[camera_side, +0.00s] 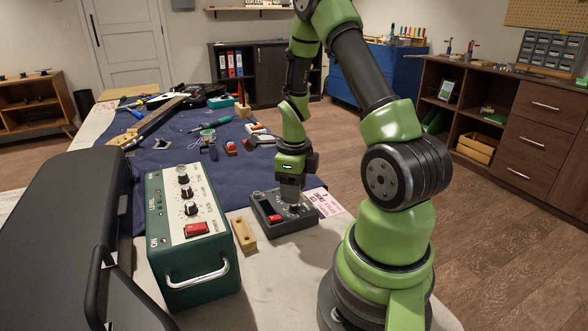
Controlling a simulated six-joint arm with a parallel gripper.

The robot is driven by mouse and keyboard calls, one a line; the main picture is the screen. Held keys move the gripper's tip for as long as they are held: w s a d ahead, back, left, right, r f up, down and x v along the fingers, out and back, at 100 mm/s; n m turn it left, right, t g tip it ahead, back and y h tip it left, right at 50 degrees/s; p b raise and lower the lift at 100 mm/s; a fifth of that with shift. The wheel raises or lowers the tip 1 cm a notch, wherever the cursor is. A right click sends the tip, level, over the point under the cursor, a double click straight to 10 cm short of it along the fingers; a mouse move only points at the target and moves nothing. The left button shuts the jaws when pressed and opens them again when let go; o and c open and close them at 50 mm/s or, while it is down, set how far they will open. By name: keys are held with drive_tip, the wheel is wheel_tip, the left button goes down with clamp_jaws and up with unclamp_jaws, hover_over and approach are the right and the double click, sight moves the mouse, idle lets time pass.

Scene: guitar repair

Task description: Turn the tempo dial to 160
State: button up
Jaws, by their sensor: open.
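A small dark grey box (274,222) with a red switch (274,219) lies at the front of the table. A dial (294,208) shows on its top, partly hidden by my gripper; its scale and pointer are too small to read. My gripper (291,201) points straight down over this dial, open, with its fingertips at or just above it. I cannot tell whether the fingers touch the dial or stand around it.
A green amplifier (165,220) with knobs, a red switch and a handle stands to the left. A wooden block (244,234) lies between the amplifier and the grey box. A printed card (329,203) lies to the right. Tools lie behind on the blue cloth (165,160).

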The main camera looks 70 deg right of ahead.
wheel_tip(320, 180, up, 6)
drive_tip(key=shift+r, duration=0.2)
idle(0.4)
drive_tip(key=w+a+r+n+t, duration=0.1)
drive_tip(key=a+r+n+t, duration=0.3)
drive_tip(key=a+r+n, duration=1)
drive_tip(key=s+a+r+n+t+y, duration=0.2)
drive_tip(key=s+a+n, duration=0.4)
drive_tip(key=n, duration=1.1)
drive_tip(key=shift+s+a+r+t, duration=0.15)
drive_tip(key=shift+a+r+t, duration=0.15)
drive_tip(key=shift+r+t, duration=0.25)
